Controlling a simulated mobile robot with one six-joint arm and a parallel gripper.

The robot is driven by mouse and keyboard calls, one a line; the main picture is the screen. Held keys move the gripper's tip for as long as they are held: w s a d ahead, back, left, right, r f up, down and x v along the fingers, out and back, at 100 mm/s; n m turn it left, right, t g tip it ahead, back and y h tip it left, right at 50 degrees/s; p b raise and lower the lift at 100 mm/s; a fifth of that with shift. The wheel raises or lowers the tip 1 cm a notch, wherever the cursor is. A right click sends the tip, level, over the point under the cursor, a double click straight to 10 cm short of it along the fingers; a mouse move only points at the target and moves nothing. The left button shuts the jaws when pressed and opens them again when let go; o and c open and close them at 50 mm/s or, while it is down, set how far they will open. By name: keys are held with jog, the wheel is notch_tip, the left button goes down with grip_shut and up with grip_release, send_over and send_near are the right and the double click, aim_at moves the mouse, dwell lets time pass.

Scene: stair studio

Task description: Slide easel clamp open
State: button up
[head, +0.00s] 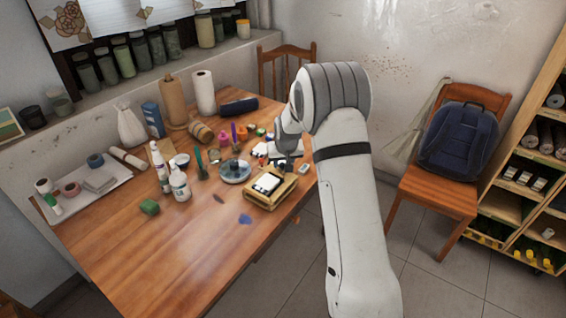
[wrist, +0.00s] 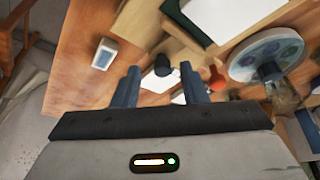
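A small wooden tabletop easel (head: 262,199) with a white panel (head: 267,184) stands near the table's right front edge. In the wrist view, the easel's wooden parts (wrist: 150,27) and the panel (wrist: 225,18) fill the top middle. A small dark knob-like piece (wrist: 162,65), which may be the easel clamp, shows between my fingertips. My gripper (wrist: 160,70) is open, its two blue-grey fingers on either side of that piece with visible gaps. I cannot tell the depth between them. In the head view, my arm hides most of the gripper.
A small white-and-blue box (wrist: 104,54) lies beside the easel. Bottles and paint pots crowd the table's back. The table's front left (head: 150,260) is clear.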

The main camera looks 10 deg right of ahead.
jog(key=v, duration=0.7)
jog(key=shift+s+r+b, duration=0.2)
jog(key=shift+r+b, duration=0.2)
jog(key=s+r+g, duration=0.1)
jog(key=s+r, duration=0.4)
jog(key=s, duration=0.3)
jog(key=s+r, duration=0.5)
jog(key=s, duration=0.4)
jog(key=s+r+g, duration=0.1)
jog(key=s, duration=2)
jog(key=shift+d+r, duration=0.1)
